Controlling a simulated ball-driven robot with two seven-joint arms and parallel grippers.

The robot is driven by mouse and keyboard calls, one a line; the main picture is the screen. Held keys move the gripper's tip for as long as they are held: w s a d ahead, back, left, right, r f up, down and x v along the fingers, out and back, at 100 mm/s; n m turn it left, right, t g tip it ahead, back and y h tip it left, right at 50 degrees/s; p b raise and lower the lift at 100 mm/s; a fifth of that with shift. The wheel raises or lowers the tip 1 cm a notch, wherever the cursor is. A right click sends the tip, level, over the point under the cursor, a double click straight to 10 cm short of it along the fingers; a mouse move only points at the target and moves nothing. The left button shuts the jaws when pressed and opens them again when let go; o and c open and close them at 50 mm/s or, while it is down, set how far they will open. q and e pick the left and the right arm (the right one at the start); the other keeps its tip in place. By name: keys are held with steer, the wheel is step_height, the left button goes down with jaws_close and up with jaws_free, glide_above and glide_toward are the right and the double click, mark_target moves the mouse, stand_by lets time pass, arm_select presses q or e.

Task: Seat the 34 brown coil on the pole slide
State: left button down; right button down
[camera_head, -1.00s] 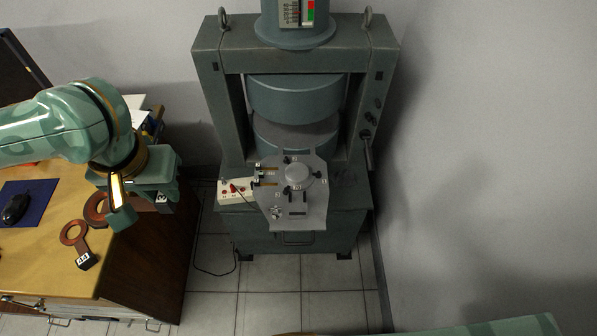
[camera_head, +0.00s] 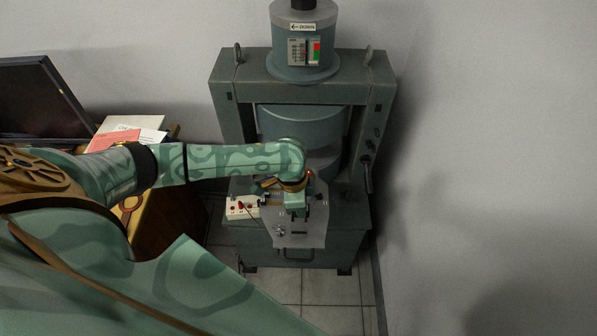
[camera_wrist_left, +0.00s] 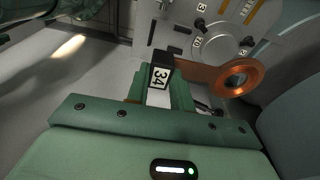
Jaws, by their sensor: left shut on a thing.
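My left gripper (camera_head: 296,208) is over the pole slide (camera_head: 300,238) at the front of the press. In the left wrist view the gripper (camera_wrist_left: 163,82) is shut on the black tab of the brown coil (camera_wrist_left: 208,76), labelled 34. The copper-brown ring juts out to the right of the jaws. The pole slide (camera_wrist_left: 192,12) lies beyond it, with its round grey pole (camera_wrist_left: 214,44) beside the ring in the picture; the ring is not around the pole. The height between ring and slide is hard to tell. In the head view the arm hides most of the coil and pole. My right gripper is not in view.
The grey press (camera_head: 228,85) stands behind the slide, its upper cylinder (camera_head: 300,122) above the gap. A white control box (camera_head: 241,207) sits left of the slide. Floor in front of the press is clear.

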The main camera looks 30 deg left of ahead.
arm_select(q)
steer(key=shift+s+a+f, duration=0.15)
steer(key=shift+f, duration=0.25)
steer(key=shift+a+r+p, duration=0.1)
steer(key=shift+r+p, duration=0.05)
steer(key=shift+p, duration=0.5)
steer(key=shift+s+f+b, duration=0.1)
steer(key=shift+f+b, duration=0.5)
steer(key=shift+f, duration=0.3)
steer(key=shift+f+b, duration=0.9)
steer(key=shift+f, duration=1.8)
steer(key=c, duration=1.1)
jaws_free()
steer(key=shift+c, duration=0.2)
